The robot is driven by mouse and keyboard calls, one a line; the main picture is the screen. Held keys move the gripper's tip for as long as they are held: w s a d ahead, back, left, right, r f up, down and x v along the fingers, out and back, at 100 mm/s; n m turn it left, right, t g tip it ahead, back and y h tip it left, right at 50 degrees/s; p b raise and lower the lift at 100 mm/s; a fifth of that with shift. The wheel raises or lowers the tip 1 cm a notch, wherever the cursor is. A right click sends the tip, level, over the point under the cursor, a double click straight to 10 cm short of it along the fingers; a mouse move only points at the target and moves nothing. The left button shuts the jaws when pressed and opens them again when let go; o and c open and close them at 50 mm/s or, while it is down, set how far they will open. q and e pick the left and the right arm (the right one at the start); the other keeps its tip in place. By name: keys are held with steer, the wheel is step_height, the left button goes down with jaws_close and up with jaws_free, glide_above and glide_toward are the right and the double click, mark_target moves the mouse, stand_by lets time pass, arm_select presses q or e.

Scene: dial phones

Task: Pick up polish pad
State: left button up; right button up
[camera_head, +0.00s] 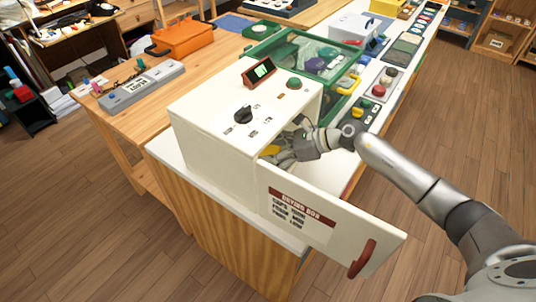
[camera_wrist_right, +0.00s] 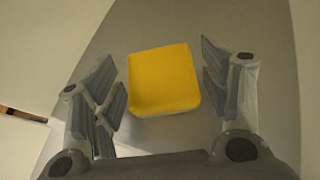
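A yellow pad (camera_wrist_right: 163,80), which looks like the polish pad, lies on a grey surface inside the white drying box (camera_head: 212,135). In the right wrist view it sits between the two spread fingers of my right gripper (camera_wrist_right: 168,88), with a gap on each side. In the head view, my right gripper (camera_head: 280,156) reaches into the box's open front. A bit of yellow (camera_head: 270,150) shows beside its fingers, and the box wall hides the rest. My left gripper is in neither view.
The drying box door (camera_head: 322,222) hangs open toward the front, with a red handle (camera_head: 362,258) at its end. A green crate (camera_head: 345,80) with several items stands behind the box. An orange case (camera_head: 183,40) and a grey device (camera_head: 142,86) sit on the wooden table.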

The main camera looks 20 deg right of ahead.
steer(key=c, duration=0.8)
steer(key=shift+o, duration=0.2)
